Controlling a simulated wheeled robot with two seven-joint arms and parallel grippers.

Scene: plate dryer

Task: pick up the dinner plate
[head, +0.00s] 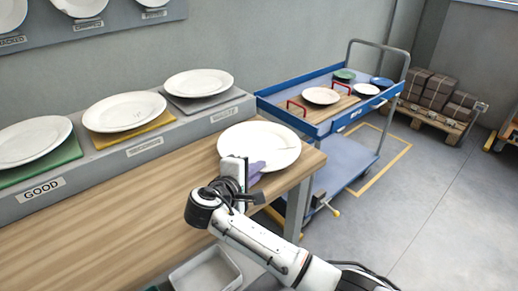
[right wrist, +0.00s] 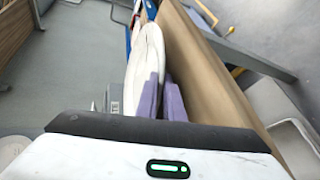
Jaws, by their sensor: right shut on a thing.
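The dinner plate (head: 266,142) is white and round, at the right end of the wooden table (head: 130,205) in the head view. My right gripper (head: 256,168) is shut on its near rim, with purple fingers. In the right wrist view the plate (right wrist: 148,50) shows edge-on, its rim running between the two fingers of the gripper (right wrist: 162,98). The plate is level or nearly so, close to the tabletop; I cannot tell whether it touches it. My left gripper is not in view.
Three white plates lie on a grey ledge behind, on green (head: 50,165), yellow (head: 140,132) and grey (head: 205,102) mats. A blue cart (head: 300,122) with a plate (head: 320,96), red handles and other dishes stands beyond. A grey bin (head: 205,272) sits below the table's front edge.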

